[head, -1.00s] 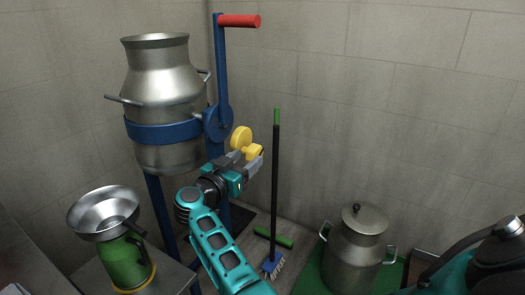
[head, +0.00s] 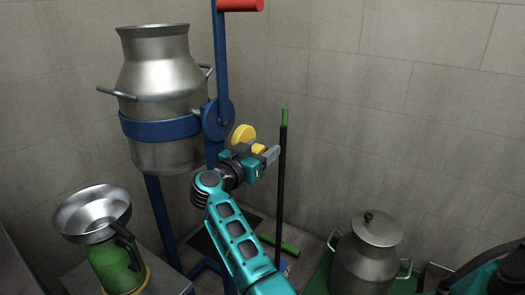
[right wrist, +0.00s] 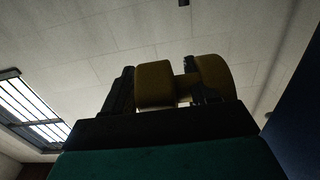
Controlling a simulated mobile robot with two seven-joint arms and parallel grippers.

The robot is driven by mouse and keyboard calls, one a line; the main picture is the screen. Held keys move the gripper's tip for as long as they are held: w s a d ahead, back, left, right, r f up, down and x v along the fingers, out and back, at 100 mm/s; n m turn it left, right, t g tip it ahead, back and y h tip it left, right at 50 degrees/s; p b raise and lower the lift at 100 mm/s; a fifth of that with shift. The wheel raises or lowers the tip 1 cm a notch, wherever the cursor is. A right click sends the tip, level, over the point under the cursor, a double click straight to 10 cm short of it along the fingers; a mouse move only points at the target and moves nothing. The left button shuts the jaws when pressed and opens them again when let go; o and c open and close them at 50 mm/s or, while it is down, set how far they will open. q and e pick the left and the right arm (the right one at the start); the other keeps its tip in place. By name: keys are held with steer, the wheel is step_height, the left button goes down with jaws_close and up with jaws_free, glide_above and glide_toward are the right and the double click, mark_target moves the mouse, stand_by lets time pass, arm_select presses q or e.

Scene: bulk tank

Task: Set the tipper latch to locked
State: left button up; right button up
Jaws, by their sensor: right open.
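The milk can on the tipper (head: 165,75) hangs upright in a blue ring on a blue stand. The yellow latch (head: 243,133) sits at the stand's right side, below the round blue plate; it has a disc and a smaller knob (head: 258,149). My right gripper (head: 266,156) is at the latch, its jaws apart and pointing up and right. In the right wrist view, the smaller yellow knob (right wrist: 155,85) lies between the two dark fingers, and the larger disc (right wrist: 213,78) shows beyond the right finger. I cannot tell whether they touch. My left gripper is out of view.
A red-handled lever (head: 240,5) rises above the tipper. A broom (head: 282,195) leans close right of my gripper. A lidded steel can (head: 366,255) stands at lower right.

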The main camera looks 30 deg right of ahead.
steer(key=shift+c, duration=0.3)
steer(key=c, duration=0.9)
